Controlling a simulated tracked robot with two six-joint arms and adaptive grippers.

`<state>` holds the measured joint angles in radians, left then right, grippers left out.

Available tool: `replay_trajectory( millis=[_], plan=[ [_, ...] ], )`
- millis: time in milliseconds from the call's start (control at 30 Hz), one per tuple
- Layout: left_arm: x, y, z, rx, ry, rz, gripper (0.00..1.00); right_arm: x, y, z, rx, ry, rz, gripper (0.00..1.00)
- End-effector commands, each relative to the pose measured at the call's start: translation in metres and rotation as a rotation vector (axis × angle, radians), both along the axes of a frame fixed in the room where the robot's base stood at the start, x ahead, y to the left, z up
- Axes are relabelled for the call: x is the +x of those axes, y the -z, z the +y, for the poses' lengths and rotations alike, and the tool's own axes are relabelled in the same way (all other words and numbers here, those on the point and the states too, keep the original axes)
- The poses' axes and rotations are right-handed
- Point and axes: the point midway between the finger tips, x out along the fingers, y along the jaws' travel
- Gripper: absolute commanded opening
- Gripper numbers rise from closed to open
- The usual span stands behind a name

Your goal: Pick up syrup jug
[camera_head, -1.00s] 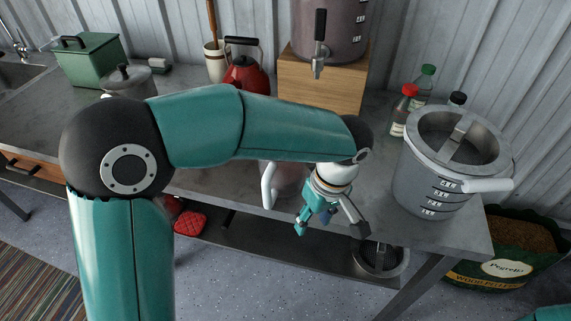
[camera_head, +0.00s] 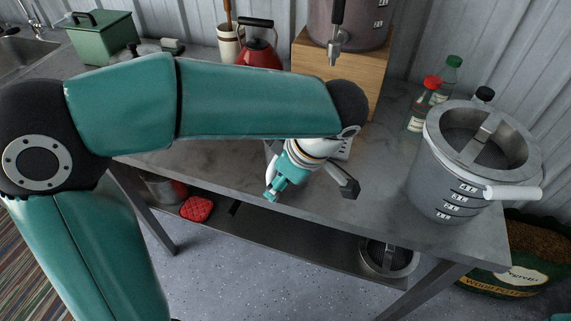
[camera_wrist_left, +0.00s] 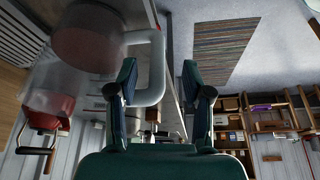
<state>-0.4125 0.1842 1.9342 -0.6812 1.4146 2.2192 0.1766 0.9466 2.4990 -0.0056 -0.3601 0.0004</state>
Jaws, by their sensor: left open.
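The syrup jug (camera_wrist_left: 95,55) is clear, with dark red syrup inside and a pale loop handle (camera_wrist_left: 150,70). In the left wrist view it fills the upper left, and the handle shows between and beyond my finger pads. In the head view my left arm and gripper hide most of the jug. My left gripper (camera_head: 310,188) is open at the worktop's front edge, fingers spread; in the wrist view its two fingers (camera_wrist_left: 160,80) point towards the handle. I cannot tell whether a finger touches it. My right gripper is not in view.
A large grey pot (camera_head: 440,180) stands right on the worktop (camera_head: 385,205), bottles (camera_head: 420,110) behind it. A wooden box (camera_head: 355,80) holding a tapped urn (camera_head: 350,25) and a red kettle (camera_head: 258,52) stand behind my arm. A green box (camera_head: 103,38) is far left.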

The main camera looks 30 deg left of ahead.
Motion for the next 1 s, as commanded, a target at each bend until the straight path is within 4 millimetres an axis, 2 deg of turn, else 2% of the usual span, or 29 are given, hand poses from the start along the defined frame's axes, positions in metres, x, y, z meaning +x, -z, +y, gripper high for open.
replay_trajectory(
  millis=[267, 567, 833, 1000],
  plan=[
    [0.0, 0.016, 0.01, 0.0, -0.002, 0.005, 0.5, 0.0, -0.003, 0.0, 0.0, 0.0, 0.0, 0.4],
    [0.003, 0.05, 0.028, -0.001, -0.001, 0.004, 0.5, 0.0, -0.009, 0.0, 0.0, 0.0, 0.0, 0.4],
    [0.003, 0.054, 0.029, -0.002, -0.001, 0.002, 0.5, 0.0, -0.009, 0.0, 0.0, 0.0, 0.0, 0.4],
    [0.003, 0.054, 0.029, -0.002, -0.001, 0.002, 0.23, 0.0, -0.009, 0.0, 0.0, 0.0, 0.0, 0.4]
  ],
)
